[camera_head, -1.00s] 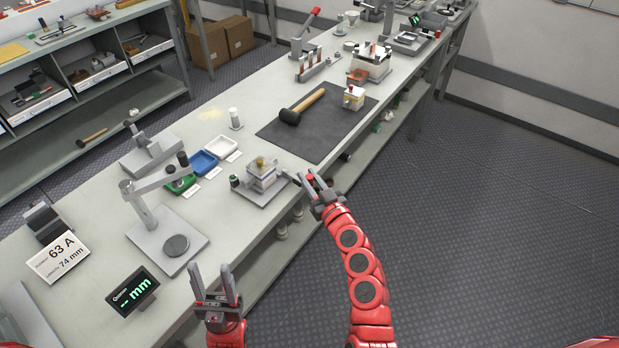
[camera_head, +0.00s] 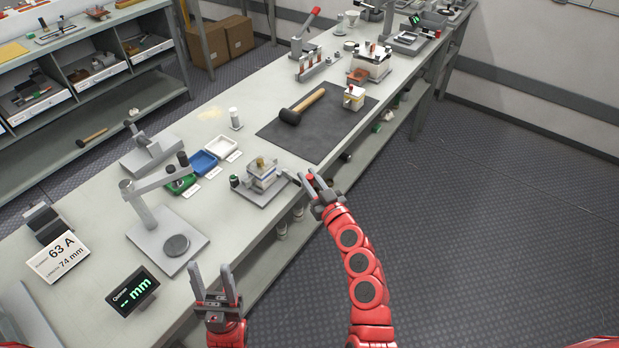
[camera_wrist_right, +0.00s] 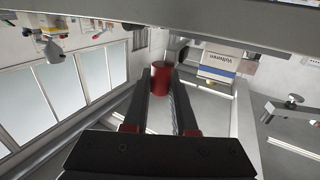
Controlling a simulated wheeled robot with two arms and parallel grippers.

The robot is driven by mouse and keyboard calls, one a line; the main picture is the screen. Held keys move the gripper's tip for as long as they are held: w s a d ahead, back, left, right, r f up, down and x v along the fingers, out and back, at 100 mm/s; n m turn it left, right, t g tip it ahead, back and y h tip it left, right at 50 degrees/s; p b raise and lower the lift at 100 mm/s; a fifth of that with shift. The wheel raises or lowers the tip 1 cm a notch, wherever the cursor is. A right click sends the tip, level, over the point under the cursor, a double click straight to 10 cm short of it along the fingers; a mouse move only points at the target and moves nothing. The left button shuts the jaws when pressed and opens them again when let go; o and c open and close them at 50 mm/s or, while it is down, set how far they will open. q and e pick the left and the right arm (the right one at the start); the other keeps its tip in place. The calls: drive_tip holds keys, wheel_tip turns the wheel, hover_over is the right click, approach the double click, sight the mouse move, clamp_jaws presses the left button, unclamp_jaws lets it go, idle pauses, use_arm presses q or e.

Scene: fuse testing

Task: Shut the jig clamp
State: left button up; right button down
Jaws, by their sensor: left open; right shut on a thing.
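The jig (camera_head: 262,192) sits near the bench's front edge, with a pale block with a brass-coloured top (camera_head: 262,170) in it. The clamp's grey lever (camera_head: 290,176) sticks out from the jig's right side toward my right gripper (camera_head: 312,182). In the right wrist view, a red cylindrical grip (camera_wrist_right: 161,80) lies between the fingers of my right gripper (camera_wrist_right: 160,98), which is shut on it. The labelled block (camera_wrist_right: 219,64) shows beyond it. My left gripper (camera_head: 216,284) is open and empty at the bench's front edge, left of the jig. The fingers partly hide the red grip.
Green, blue (camera_head: 204,162) and white (camera_head: 221,147) trays lie behind the jig. A stand with an arm (camera_head: 150,210) and a display (camera_head: 133,291) are to the left. A dark mat (camera_head: 318,130) with a mallet (camera_head: 303,105) lies beyond. Open floor is at the right.

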sight(296, 185)
idle(0.6)
drive_tip(key=shift+s+a+r+m+h+p, duration=0.2)
drive_tip(key=shift+a+m+h+p, duration=0.15)
drive_tip(key=shift+p, duration=0.35)
drive_tip(key=a+m+h+p, duration=0.1)
drive_tip(key=h+p, duration=0.1)
drive_tip(key=s+m+t+h+p, duration=0.1)
drive_tip(key=m+h+p, duration=0.1)
drive_tip(key=h+p, duration=0.1)
drive_tip(key=s+a+m+h+p, duration=0.1)
drive_tip(key=h+p, duration=0.1)
drive_tip(key=p, duration=0.1)
drive_tip(key=shift+s+a+r+m+t+h, duration=0.15)
drive_tip(key=shift+a+m+t+h, duration=0.1)
drive_tip(key=shift+a+m+t, duration=0.15)
drive_tip(key=shift+s+a+f+m+g+h+b, duration=0.15)
drive_tip(key=shift+a+m+h, duration=0.35)
drive_tip(key=shift+h, duration=0.4)
drive_tip(key=shift+s+a+f+m+g+h+b, duration=0.1)
drive_tip(key=shift+a+m+g+h, duration=0.15)
drive_tip(key=shift+m+h, duration=0.55)
drive_tip(key=shift+s+a+f+m+g+h+b, duration=0.1)
drive_tip(key=shift+a+m+h, duration=0.35)
drive_tip(key=shift+h, duration=0.55)
drive_tip(key=shift+r, duration=0.1)
